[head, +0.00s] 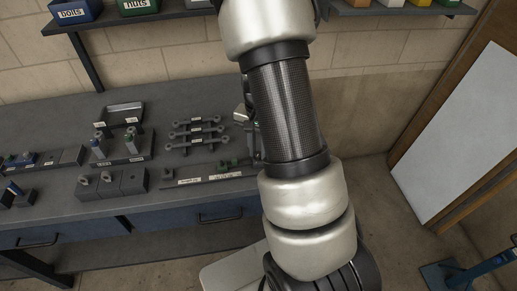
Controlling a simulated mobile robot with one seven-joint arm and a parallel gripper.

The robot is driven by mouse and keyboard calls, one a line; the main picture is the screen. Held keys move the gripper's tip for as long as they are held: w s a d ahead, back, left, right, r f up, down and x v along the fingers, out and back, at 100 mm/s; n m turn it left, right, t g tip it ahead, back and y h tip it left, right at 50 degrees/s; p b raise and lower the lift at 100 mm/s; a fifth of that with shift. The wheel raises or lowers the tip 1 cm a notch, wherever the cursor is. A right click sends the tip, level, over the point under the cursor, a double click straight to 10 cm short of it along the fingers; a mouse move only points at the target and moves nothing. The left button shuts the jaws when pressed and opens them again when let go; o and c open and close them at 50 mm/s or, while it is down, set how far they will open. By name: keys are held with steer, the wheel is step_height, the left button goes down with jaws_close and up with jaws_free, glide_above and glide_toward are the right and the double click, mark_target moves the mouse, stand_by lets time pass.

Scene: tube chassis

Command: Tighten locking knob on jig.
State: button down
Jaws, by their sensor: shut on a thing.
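My silver and black arm crosses the middle of the head view and hides the jig's right end. My gripper (255,150) shows only as a narrow dark strip at the arm's left edge, pointing down by that end. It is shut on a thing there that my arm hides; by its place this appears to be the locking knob. I cannot see the knob's turn or seating.
Several labelled tube links (196,132) lie behind the jig. Holders with posts (122,148) and small dark blocks (112,184) stand to the left. Shelves with bolts (75,12) and nuts bins hang above.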

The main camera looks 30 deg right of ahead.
steer(key=shift+w+r, duration=0.1)
steer(key=c, duration=1.5)
jaws_free()
steer(key=shift+c, duration=0.2)
step_height(320, 180, up, 17)
steer(key=p, duration=0.1)
steer(key=shift+r, duration=0.2)
